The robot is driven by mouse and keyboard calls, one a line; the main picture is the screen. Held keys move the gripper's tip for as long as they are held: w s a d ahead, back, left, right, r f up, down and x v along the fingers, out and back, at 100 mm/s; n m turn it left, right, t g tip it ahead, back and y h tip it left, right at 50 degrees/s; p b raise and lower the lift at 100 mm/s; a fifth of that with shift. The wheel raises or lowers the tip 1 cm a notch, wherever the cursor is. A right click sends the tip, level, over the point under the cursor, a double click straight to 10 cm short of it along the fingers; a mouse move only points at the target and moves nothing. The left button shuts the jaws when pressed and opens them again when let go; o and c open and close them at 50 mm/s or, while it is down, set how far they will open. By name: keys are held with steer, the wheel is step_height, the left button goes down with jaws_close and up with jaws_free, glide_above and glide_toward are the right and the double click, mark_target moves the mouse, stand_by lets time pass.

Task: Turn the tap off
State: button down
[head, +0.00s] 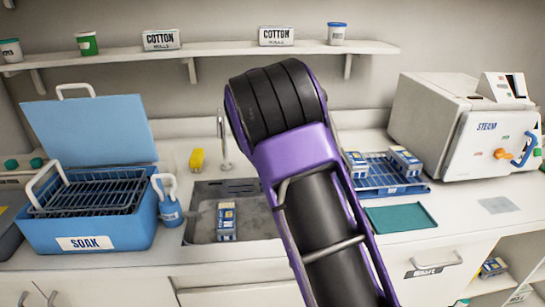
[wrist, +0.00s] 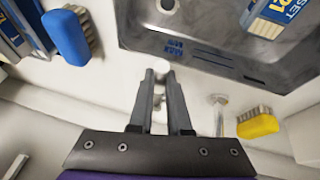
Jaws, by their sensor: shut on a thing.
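The tap (head: 223,140) stands at the back of the sink (head: 205,192), and its slim metal spout also shows in the wrist view (wrist: 218,115). In the wrist view my gripper (wrist: 159,76) is shut on a small pale knob (wrist: 161,66) beside the spout, close to the sink's edge. The knob looks like the tap's handle. In the head view my arm hides the gripper and this knob. I cannot make out any running water.
A yellow brush (head: 197,159) lies left of the tap, and a blue brush (wrist: 68,35) lies across from it. A boxed set (head: 227,220) sits in the sink. A blue soak tub (head: 105,232) stands left; a blue rack (head: 385,190) and a steam steriliser (head: 440,120) stand right.

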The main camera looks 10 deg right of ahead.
steer(key=shift+a+m, duration=0.3)
steer(key=c, duration=0.9)
jaws_free()
steer(key=shift+o, duration=0.2)
steer(key=p+v, duration=0.1)
steer(key=v, duration=1.6)
steer(key=shift+a+r, duration=0.2)
steer(key=shift+a, duration=0.05)
